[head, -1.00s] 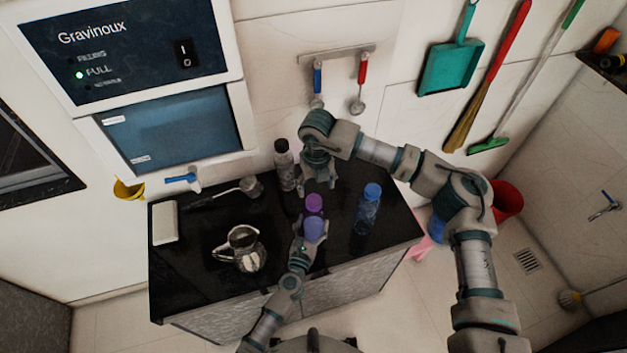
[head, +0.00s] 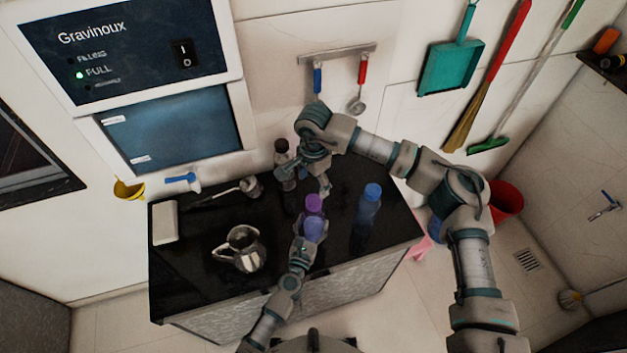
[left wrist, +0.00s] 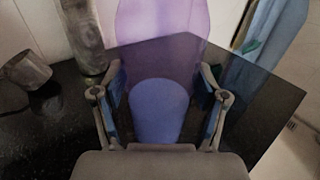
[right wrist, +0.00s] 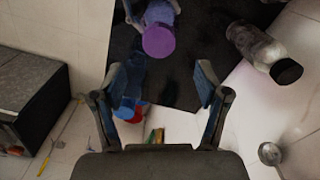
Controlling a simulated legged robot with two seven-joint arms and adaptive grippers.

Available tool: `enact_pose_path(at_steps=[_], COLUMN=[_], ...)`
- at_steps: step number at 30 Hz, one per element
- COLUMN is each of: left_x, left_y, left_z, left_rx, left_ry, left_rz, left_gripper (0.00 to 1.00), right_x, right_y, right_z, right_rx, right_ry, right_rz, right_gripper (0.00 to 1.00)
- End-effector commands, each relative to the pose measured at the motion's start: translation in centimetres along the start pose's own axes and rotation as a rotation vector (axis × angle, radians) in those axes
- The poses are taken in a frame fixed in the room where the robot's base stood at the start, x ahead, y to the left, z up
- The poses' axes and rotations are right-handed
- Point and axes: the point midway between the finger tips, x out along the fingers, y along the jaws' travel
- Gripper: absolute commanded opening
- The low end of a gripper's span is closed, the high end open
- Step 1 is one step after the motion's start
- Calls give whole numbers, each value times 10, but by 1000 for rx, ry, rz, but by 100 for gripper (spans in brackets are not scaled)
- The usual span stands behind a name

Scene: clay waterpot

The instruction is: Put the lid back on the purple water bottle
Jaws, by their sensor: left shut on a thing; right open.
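The purple water bottle (head: 313,229) stands upright near the counter's front edge. Its purple lid (head: 313,202) sits at the top of the bottle; how firmly it is seated cannot be told. The lid also shows from above in the right wrist view (right wrist: 158,40).
A blue bottle (head: 367,212) stands right of the purple one. A clear bottle with a dark cap (head: 283,150) stands behind, close to my right gripper. A metal jug (head: 242,249) and a white box (head: 165,222) are on the left of the black counter (head: 190,285).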

Motion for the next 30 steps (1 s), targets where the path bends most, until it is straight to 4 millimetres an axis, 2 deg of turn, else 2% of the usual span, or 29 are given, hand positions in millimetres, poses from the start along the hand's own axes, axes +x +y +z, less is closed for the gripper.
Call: enact_pose_path(at_steps=[11, 24, 30], left_x=[0, 0, 0], left_y=[0, 0, 0], left_z=[-2, -2, -2], left_rx=[-1, 0, 0], left_ry=[3, 3, 3], left_rz=[-1, -1, -1], left_gripper=[0, 0, 0], right_x=[4, 66, 79], right_y=[0, 0, 0], right_z=[0, 0, 0], right_rx=[0, 1, 1], right_ry=[-1, -1, -1], right_rz=[1, 2, 1], right_gripper=[74, 74, 74])
